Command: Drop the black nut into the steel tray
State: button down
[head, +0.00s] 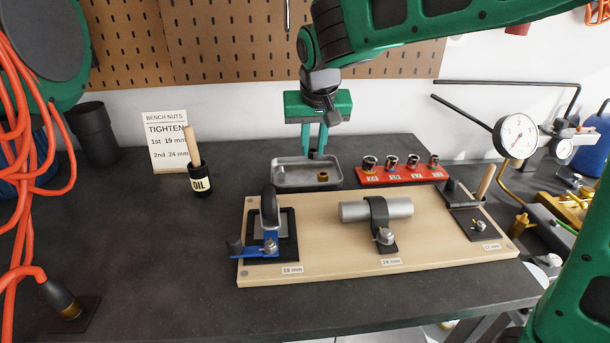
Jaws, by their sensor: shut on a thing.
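My gripper (314,150) points down above the steel tray (292,174), near its back right part. It is shut on the black nut (314,155), a small dark piece between the green fingertips, partly hidden by them. The nut looks to be above the tray floor, but its exact height is hard to tell. The tray is a shallow grey rectangle at the back of the bench. A brass-coloured nut (323,177) lies inside it at the right.
A red rack of sockets (400,175) stands just right of the tray. A wooden fixture board (330,250) with clamps lies in front. An oil pot with a brush (200,182) and a sign (165,150) stand to the left. The left bench top is mostly clear.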

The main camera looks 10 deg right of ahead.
aim_at(314, 153)
jog(key=shift+f, duration=1.75)
jog(key=c, duration=1.5)
grip_release()
jog(key=shift+c, duration=0.2)
jog(key=v, duration=1)
jog(key=shift+s+r, duration=0.2)
jog(key=shift+r, duration=0.15)
jog(key=shift+d, duration=0.1)
